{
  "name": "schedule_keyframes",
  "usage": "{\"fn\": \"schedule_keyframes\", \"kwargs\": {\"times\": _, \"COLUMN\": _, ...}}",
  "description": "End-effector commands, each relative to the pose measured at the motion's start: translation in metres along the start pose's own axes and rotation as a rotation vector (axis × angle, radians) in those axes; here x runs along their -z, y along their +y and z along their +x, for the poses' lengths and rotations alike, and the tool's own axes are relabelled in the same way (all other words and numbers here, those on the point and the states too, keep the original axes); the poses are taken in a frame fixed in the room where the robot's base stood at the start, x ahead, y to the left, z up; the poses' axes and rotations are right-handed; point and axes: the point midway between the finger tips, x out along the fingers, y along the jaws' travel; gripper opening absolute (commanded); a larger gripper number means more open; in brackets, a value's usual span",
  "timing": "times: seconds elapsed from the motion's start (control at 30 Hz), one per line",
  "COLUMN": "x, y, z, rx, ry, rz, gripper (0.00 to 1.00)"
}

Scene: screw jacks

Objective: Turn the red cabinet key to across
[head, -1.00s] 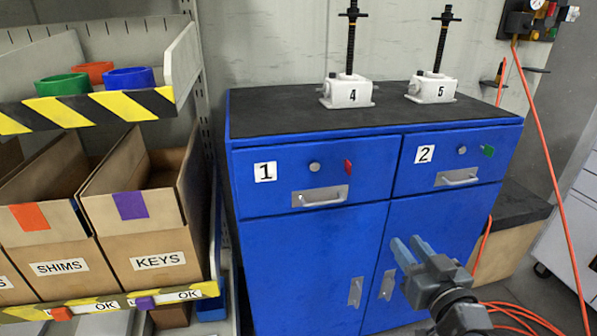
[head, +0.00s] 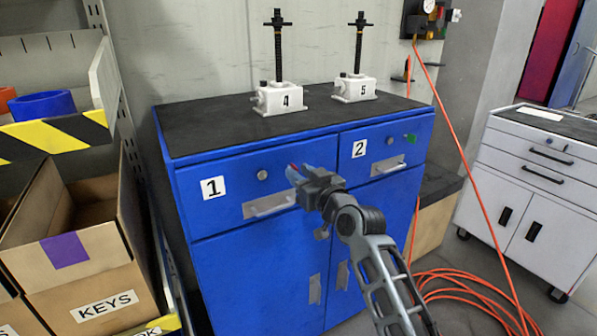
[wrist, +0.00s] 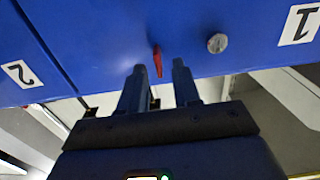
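The red cabinet key (wrist: 157,61) is on the front of drawer 1 of the blue cabinet (head: 250,270). In the wrist view it stands between the lines of my two fingers, just beyond their tips, and its long side runs nearly along the picture's vertical. In the head view only a bit of red (head: 293,167) shows by my fingers. My gripper (head: 302,172) is open, with a gap between the fingers; it also shows in the wrist view (wrist: 158,68). Whether the fingers overlap the key in depth is hard to tell.
A round grey knob (wrist: 217,43) sits beside the key. The drawer 1 handle (head: 270,206) is below. A green key (head: 410,138) is on drawer 2. White jacks 4 (head: 283,98) and 5 (head: 356,89) stand on top. A KEYS box (head: 80,265) is at left.

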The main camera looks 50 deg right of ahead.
Motion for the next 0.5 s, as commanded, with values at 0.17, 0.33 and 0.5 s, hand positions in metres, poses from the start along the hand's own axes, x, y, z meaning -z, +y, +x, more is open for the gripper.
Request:
{"fn": "schedule_keyframes", "kwargs": {"times": 0.17, "x": 0.0003, "y": -0.0002, "z": 0.0088, "rx": 0.000, "ry": 0.001, "rz": 0.000, "gripper": 0.32}}
{"fn": "schedule_keyframes", "kwargs": {"times": 0.33, "x": -0.0002, "y": -0.0002, "z": 0.0092, "rx": 0.000, "ry": 0.000, "rz": 0.001, "gripper": 0.32}}
{"fn": "schedule_keyframes", "kwargs": {"times": 0.5, "x": -0.0002, "y": -0.0002, "z": 0.0090, "rx": 0.000, "ry": 0.000, "rz": 0.001, "gripper": 0.21}}
